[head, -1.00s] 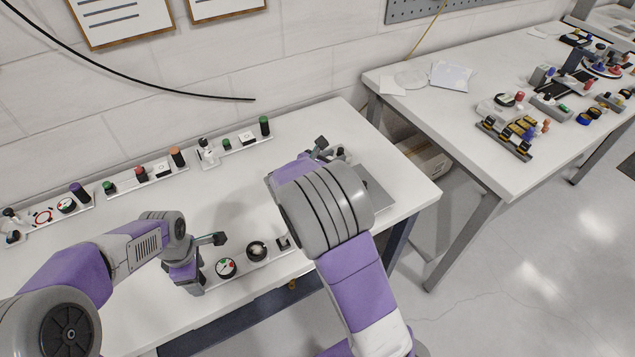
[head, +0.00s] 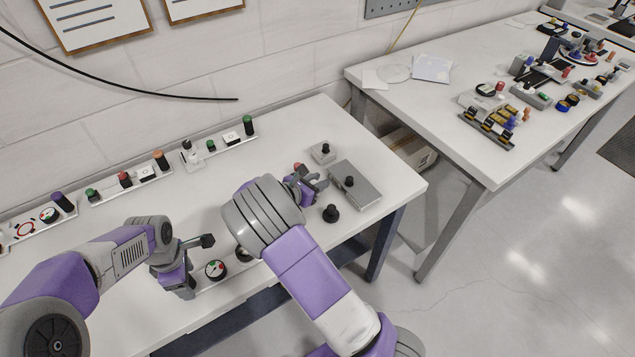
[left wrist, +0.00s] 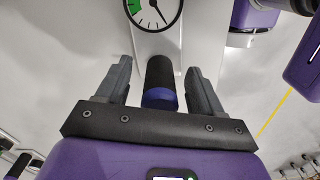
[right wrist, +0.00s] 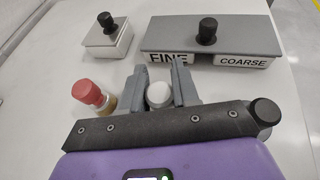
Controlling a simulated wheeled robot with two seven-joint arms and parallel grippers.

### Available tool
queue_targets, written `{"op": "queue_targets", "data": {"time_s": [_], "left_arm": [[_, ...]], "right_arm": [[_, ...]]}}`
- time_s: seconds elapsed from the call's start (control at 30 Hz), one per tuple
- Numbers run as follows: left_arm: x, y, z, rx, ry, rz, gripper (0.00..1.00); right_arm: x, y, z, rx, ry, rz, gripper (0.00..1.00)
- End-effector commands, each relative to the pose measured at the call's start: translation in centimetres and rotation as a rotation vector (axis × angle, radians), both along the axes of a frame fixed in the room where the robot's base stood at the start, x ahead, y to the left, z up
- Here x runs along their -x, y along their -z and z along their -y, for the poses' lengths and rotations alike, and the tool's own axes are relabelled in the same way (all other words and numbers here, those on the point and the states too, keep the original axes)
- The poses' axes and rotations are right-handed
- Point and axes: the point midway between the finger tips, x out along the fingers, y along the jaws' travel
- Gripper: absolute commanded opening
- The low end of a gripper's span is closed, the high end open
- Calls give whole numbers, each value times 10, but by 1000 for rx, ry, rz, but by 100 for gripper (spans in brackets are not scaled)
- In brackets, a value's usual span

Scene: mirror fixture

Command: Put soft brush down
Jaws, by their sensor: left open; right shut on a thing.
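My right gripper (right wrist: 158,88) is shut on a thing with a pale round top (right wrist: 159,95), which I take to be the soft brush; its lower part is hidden. In the head view my right gripper (head: 308,186) is over the right part of the near table, left of the grey FINE/COARSE stand (head: 366,188). That stand also shows in the right wrist view (right wrist: 165,34). My left gripper (head: 188,264) is open near the table's front edge.
A red-topped piece with a gold ring (right wrist: 94,95) stands just left of the held thing. A small box with a black knob (head: 322,152) is behind, and a black knob (head: 331,213) is in front of the stand. Rails with knobs line the wall. A gauge (head: 215,270) is by my left gripper.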

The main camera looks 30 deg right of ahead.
Motion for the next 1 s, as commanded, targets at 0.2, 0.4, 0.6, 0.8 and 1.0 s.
{"op": "queue_targets", "data": {"time_s": [0.2, 0.4, 0.6, 0.8, 1.0], "left_arm": [[0, 0, 0, 0, 0, 0, 67], [0, 0, 0, 0, 0, 0, 67], [0, 0, 0, 0, 0, 0, 67], [0, 0, 0, 0, 0, 0, 67], [0, 0, 0, 0, 0, 0, 67]], "right_arm": [[0, 3, 0, -1, 0, 2, 0], [0, 7, 0, 0, -1, 1, 32], [0, 6, 0, 0, -1, 1, 56], [0, 6, 0, 0, -1, 1, 56], [2, -2, -12, -3, -3, 3, 56]]}}
